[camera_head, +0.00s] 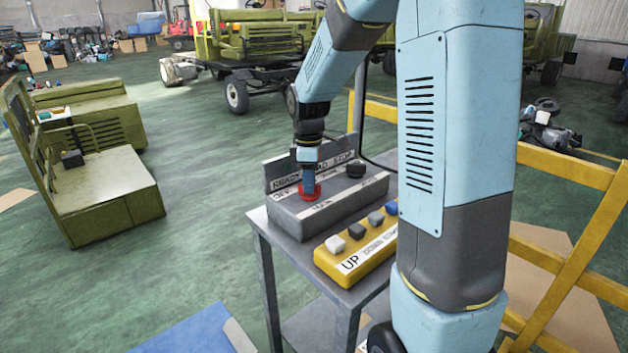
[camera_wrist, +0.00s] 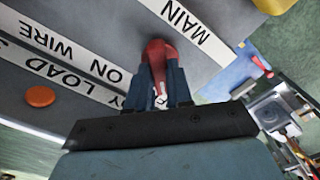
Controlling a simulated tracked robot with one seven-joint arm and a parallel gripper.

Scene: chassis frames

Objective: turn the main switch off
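The main switch is a red knob (camera_head: 309,193) on top of a grey control box (camera_head: 345,204), beside labels that read OFF and MAIN. In the wrist view the red switch (camera_wrist: 156,52) stands next to the white MAIN label. My gripper (camera_head: 308,182) points down at the switch from above. In the wrist view its dark blue fingers (camera_wrist: 160,85) lie on both sides of the red handle and appear shut on it. The handle's lower part is partly hidden between the fingers.
The box stands on a grey metal table (camera_head: 262,222). A black knob (camera_head: 355,169) sits on the box's far side, and a yellow button panel (camera_head: 336,264) lies in front. An orange button (camera_wrist: 40,96) shows in the wrist view. A yellow railing (camera_head: 575,262) stands right.

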